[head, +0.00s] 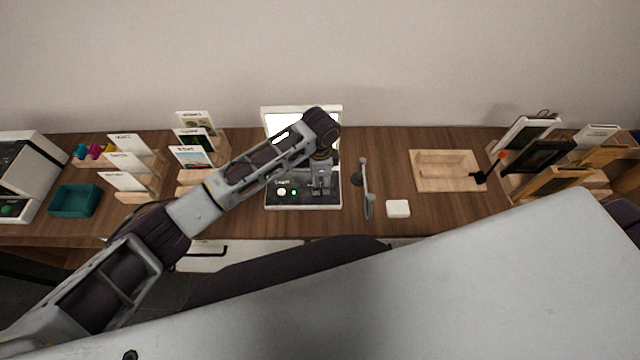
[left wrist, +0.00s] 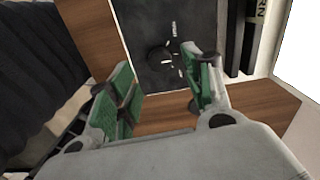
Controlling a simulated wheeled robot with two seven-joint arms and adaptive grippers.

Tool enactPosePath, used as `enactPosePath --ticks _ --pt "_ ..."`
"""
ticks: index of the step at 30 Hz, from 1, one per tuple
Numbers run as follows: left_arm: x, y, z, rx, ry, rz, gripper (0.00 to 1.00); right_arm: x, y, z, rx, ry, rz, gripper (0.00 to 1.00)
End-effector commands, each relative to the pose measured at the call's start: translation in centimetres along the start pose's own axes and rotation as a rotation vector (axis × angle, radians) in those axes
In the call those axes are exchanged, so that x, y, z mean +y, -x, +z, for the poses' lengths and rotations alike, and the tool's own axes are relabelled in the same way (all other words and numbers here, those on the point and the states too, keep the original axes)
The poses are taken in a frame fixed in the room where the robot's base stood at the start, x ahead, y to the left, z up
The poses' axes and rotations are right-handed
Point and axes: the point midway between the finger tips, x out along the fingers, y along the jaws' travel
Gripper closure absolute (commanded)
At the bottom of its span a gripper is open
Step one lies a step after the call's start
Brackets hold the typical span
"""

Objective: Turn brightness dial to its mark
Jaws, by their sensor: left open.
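The light box (head: 272,201) stands on the middle of the table, with a bright upright panel and a dark control face with a green light. In the left wrist view, a round black dial (left wrist: 157,59) sits on the dark control face (left wrist: 145,22), with small white marks beside it. My left gripper (head: 321,190) is over the right part of the control face. In the left wrist view, its green-padded fingers (left wrist: 160,78) are open, with the dial seen between and beyond their tips. I cannot tell whether they touch it. My right gripper is not in view.
A grey metal bracket (head: 367,190) and a white block (head: 398,208) stand just right of the light box. A wooden tray (head: 432,170) lies further right, near frames in a rack (head: 540,155). Card holders (head: 125,165) and a teal bin (head: 76,201) are left.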

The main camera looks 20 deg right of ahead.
Motion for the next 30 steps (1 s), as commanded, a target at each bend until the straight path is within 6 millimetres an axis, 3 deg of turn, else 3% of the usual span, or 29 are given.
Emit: enactPosePath --ticks 9,15,30 --pt "-0.1 4.8 0.0 0.0 -0.001 -0.003 0.5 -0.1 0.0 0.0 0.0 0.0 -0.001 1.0" --pt "-0.1 6.8 0.0 0.001 0.0 -0.002 0.5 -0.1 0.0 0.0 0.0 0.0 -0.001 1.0" --pt "0.0 7.5 0.0 0.0 0.0 -0.001 0.5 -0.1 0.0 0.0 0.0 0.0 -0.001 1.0"
